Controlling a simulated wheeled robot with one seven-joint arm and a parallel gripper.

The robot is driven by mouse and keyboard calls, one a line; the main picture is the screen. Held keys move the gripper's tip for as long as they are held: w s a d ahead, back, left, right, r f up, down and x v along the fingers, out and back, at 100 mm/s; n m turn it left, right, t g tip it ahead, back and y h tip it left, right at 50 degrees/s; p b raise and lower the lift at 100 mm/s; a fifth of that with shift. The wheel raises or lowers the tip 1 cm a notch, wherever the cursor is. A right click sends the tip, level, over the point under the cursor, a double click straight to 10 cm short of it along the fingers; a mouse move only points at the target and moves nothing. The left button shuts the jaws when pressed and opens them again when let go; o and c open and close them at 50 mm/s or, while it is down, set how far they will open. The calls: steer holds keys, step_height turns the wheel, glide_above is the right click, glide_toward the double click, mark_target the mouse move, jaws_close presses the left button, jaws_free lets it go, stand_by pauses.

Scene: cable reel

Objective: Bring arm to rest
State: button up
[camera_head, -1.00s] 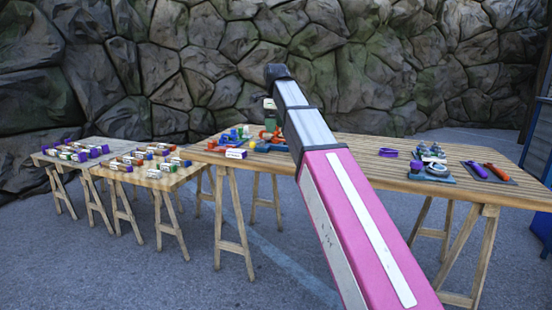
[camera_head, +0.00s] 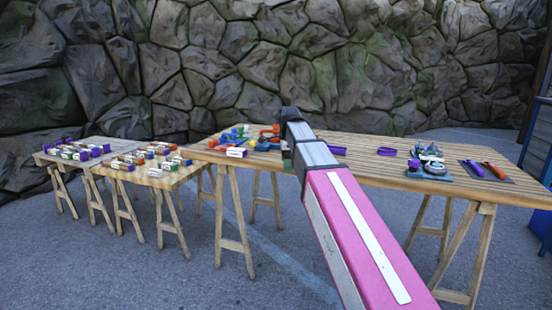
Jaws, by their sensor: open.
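My pink and grey arm reaches up from the lower right over the long wooden table (camera_head: 375,166). Its dark wrist is bent at the far end. My gripper (camera_head: 287,154) shows only as a small dark piece below the wrist, mostly hidden behind the arm. It is open, and I see nothing held in it.
Colourful parts (camera_head: 240,138) lie on the long table's left end. A purple ring (camera_head: 387,151), a blue tray (camera_head: 428,177) with grey parts and a dark mat (camera_head: 507,177) lie to the right. Two smaller tables stand left. A rock wall (camera_head: 230,60) closes the back.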

steer(key=s+d+f+n, duration=0.4)
steer(key=s+f+n, duration=0.2)
steer(key=f, duration=0.6)
steer(key=s+d+f+n, duration=0.5)
steer(key=s+f, duration=0.1)
steer(key=f, duration=0.6)
steer(key=s+d+f+n, duration=0.5)
steer(key=s+f+n, duration=0.1)
steer(key=f, duration=0.6)
steer(key=shift+s+d+f+n, duration=0.25)
steer(key=shift+s+f+n, duration=0.05)
